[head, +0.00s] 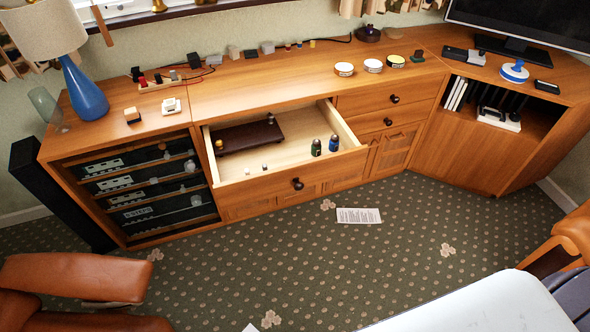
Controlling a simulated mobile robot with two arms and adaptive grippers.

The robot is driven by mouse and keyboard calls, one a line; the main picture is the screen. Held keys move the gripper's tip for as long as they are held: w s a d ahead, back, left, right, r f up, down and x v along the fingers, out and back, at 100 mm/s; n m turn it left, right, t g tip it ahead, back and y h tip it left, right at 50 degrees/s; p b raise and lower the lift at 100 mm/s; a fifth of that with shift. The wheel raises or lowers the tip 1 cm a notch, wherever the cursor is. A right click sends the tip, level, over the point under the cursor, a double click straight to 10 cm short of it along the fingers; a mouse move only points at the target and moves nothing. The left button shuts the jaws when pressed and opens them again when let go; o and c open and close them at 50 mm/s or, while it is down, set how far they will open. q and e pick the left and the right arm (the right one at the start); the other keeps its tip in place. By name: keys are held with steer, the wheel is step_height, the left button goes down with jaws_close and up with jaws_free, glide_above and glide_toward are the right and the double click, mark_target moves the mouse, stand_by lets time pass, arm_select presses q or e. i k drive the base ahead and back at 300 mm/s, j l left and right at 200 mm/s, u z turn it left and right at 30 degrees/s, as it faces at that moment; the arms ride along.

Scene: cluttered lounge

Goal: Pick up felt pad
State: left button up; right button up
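I cannot pick out a felt pad with certainty. The open drawer (330,163) in the wooden cabinet holds a flat dark brown piece (248,137), a dark green bottle (316,148), a blue bottle (334,143) and a few tiny light pieces (264,167) too small to name. Several small items lie on the cabinet top, among them a tan-topped block (132,115) and a white one (171,106) at the left. Neither of my grippers is in view.
The cabinet top (265,92) also carries a blue lamp (85,90), round tins (344,69) and a screen (530,22). A printed paper (358,215) lies on the carpet. Brown leather seating (75,278) is at lower left. Carpet before the drawer is mostly clear.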

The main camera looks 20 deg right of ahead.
mark_target(418, 57)
steer(key=z, duration=1.3)
